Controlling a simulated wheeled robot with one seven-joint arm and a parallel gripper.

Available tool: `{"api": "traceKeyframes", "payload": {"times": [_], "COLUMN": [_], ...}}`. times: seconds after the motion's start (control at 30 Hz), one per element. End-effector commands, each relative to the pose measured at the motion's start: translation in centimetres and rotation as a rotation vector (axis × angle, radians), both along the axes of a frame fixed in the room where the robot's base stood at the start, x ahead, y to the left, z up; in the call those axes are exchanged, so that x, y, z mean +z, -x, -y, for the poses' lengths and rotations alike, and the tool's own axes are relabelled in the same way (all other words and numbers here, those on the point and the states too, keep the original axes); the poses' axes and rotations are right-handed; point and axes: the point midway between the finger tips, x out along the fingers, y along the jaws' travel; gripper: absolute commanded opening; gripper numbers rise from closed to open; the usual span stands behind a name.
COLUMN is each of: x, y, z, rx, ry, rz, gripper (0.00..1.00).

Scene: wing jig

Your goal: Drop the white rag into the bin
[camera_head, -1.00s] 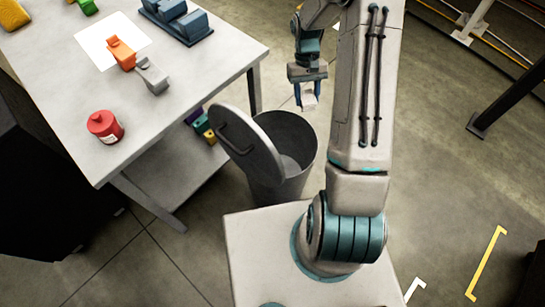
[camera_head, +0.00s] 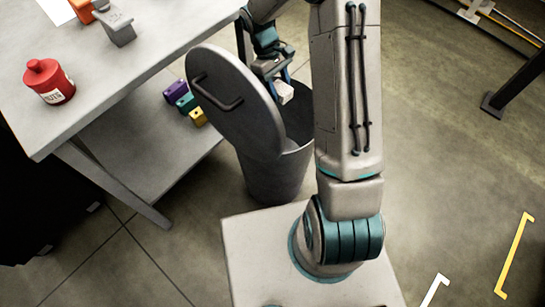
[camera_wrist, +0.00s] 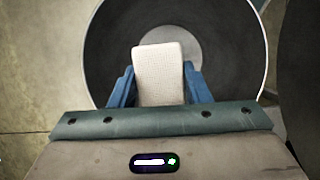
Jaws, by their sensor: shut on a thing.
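The white rag (camera_head: 284,92) is a small pale block between the fingers of my gripper (camera_head: 276,84). In the wrist view the rag (camera_wrist: 159,74) sits between the two blue fingers of my gripper (camera_wrist: 160,85), which are shut on it. The grey bin (camera_head: 272,178) stands on the floor beside the table, its lid (camera_head: 232,103) tilted up on the left. My gripper is over the bin's opening. In the wrist view the bin's round rim (camera_wrist: 262,50) surrounds the rag, with the dark inside and paler floor of the bin behind it.
The grey table (camera_head: 130,60) at the upper left holds a red bottle (camera_head: 50,82), a grey clamp (camera_head: 115,22) and an orange one (camera_head: 82,10). Purple, teal and yellow blocks (camera_head: 186,101) lie on its lower shelf. Floor to the right is mostly clear.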

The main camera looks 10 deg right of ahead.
Motion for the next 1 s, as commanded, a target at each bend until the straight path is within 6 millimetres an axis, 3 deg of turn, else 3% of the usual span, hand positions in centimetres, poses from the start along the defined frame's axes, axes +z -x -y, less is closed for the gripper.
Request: {"api": "traceKeyframes", "payload": {"times": [0.33, 0.73, 1.0], "x": [-1.8, -6.4, -6.7], "y": [0.0, 0.0, 0.0], "z": [-0.3, -0.3, -0.3], "rx": [0.028, 0.027, 0.026], "ry": [0.001, 0.001, 0.001], "rz": [-0.001, 0.000, 0.000], "gripper": [0.21, 0.21, 0.21]}}
